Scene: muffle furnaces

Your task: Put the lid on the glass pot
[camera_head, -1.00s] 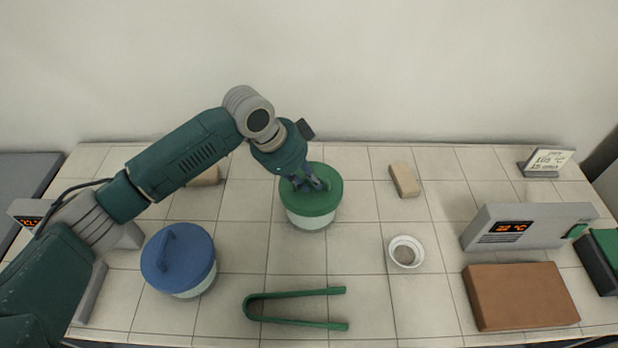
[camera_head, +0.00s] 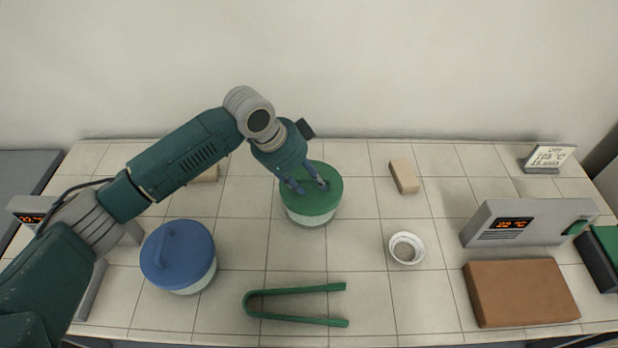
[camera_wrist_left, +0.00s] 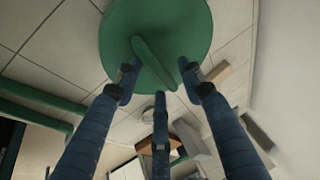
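A pale pot (camera_head: 308,218) stands upright at the middle of the table. A round green lid (camera_head: 315,202) sits on its top, seemingly level. In the left wrist view the green lid (camera_wrist_left: 190,25) shows with its bar handle (camera_wrist_left: 152,60). My left gripper (camera_head: 311,186) is just above this lid. Its fingers are spread around the handle, with gaps visible in the left wrist view (camera_wrist_left: 159,78). A second pale pot (camera_head: 197,285) with a blue lid (camera_head: 178,262) stands at the left front. My right gripper is not in view.
Green tongs (camera_head: 295,291) lie in front. A small white dish (camera_head: 406,248), a tan block (camera_head: 404,176), a grey device with a display (camera_head: 530,222) and a brown slab (camera_head: 521,294) are at right. Tiles between the green-lidded pot and the dish are clear.

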